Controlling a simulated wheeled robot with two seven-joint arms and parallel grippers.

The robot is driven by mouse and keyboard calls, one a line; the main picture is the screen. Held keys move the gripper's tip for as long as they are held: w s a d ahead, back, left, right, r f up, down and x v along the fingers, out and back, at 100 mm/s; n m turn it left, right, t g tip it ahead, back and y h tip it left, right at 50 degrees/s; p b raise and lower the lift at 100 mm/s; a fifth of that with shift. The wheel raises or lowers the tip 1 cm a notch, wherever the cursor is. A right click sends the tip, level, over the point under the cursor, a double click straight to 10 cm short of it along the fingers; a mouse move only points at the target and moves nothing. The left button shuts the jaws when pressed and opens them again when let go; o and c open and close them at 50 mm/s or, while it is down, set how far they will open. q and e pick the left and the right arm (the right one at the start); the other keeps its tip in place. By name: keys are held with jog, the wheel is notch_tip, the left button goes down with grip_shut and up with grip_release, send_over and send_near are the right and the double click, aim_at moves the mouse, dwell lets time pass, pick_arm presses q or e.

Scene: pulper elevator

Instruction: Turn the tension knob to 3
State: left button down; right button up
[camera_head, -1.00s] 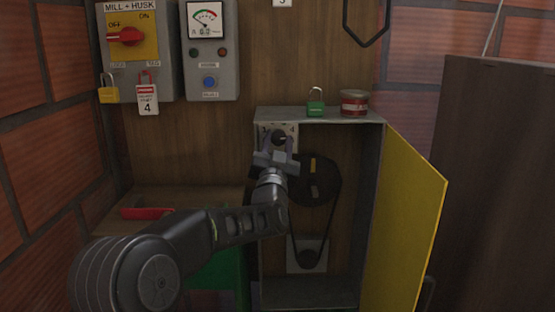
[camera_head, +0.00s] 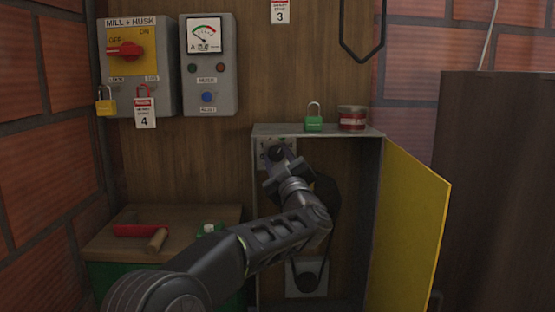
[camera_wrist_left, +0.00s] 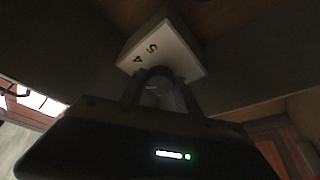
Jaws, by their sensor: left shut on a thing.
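The tension knob (camera_head: 277,153) is a small dark dial on a pale numbered plate (camera_head: 262,158), high inside the open cabinet. My left gripper (camera_head: 275,164) is at the knob with its fingers shut on it and looks tilted. In the left wrist view the knob (camera_wrist_left: 158,80) shows between the two fingers, and the plate (camera_wrist_left: 165,45) shows the digits 5 and 4. The gripper hides the other digits there, and the knob's pointer setting cannot be read. My right gripper is not in view.
The yellow cabinet door (camera_head: 412,225) stands open to the right. A belt pulley (camera_head: 306,277) sits low inside. A green padlock (camera_head: 314,123) and a red tin (camera_head: 352,119) stand on top. A red-handled tool (camera_head: 140,230) lies on the box at left.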

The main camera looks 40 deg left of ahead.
pick_arm(q)
jog(key=shift+n+g, duration=0.4)
jog(key=shift+n, duration=0.5)
jog(key=c, duration=1.2)
grip_release()
jog(key=v, duration=0.7)
jog(key=shift+s+d+f, duration=0.1)
jog(key=shift+s+d, duration=0.05)
jog(key=shift+d, duration=0.2)
